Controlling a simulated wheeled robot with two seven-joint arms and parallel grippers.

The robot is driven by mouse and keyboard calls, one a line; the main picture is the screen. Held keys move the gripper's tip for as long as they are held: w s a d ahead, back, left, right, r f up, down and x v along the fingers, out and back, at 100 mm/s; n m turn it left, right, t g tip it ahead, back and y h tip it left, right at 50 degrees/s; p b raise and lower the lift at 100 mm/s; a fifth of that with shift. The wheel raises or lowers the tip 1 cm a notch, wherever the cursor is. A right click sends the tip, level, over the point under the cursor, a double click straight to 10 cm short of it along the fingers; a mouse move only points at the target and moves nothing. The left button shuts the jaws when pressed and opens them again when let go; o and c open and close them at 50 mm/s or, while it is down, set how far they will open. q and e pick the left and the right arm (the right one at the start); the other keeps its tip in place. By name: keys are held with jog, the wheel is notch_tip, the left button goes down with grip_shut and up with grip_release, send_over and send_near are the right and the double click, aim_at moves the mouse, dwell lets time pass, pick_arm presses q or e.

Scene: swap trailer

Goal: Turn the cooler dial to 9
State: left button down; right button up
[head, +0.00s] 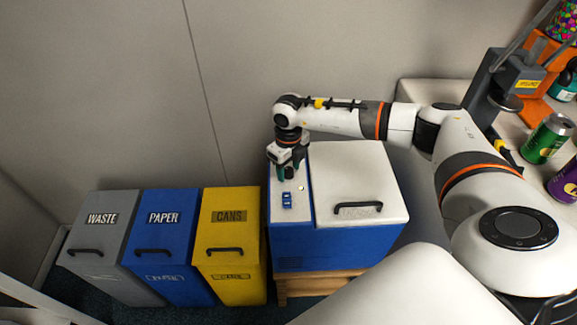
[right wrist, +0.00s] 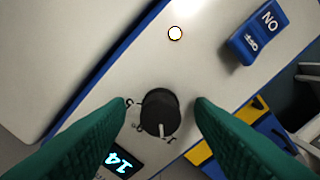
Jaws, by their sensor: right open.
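The cooler (head: 330,246) is a blue box with a white top and a black-handled lid. In the right wrist view its black dial (right wrist: 160,113) has a white pointer mark and stands on the white panel (right wrist: 195,80). A small display (right wrist: 119,162) beside the dial shows glowing cyan digits that look like 14, partly covered by a finger. My right gripper (head: 287,172) is over the panel's back end. In the right wrist view its green fingers (right wrist: 160,105) are open on either side of the dial, apart from it. My left gripper is out of view.
A blue ON/OFF switch (right wrist: 257,35) and a pale round light (right wrist: 175,33) are on the panel. Grey waste (head: 101,238), blue paper (head: 164,232) and yellow cans (head: 229,234) bins stand left of the cooler. A counter with cans (head: 547,138) is at right.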

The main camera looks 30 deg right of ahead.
jog(key=shift+c, duration=0.2)
jog(key=c, duration=1)
jog(key=shift+o, duration=0.2)
jog(key=m+p, duration=0.1)
jog(key=m, duration=0.3)
jog(key=shift+r+m, duration=0.1)
jog(key=shift+m, duration=0.3)
jog(key=m+p, duration=0.1)
jog(key=m, duration=0.3)
jog(key=shift+m+p, duration=0.3)
jog(key=shift+m, duration=0.1)
jog(key=o, duration=1)
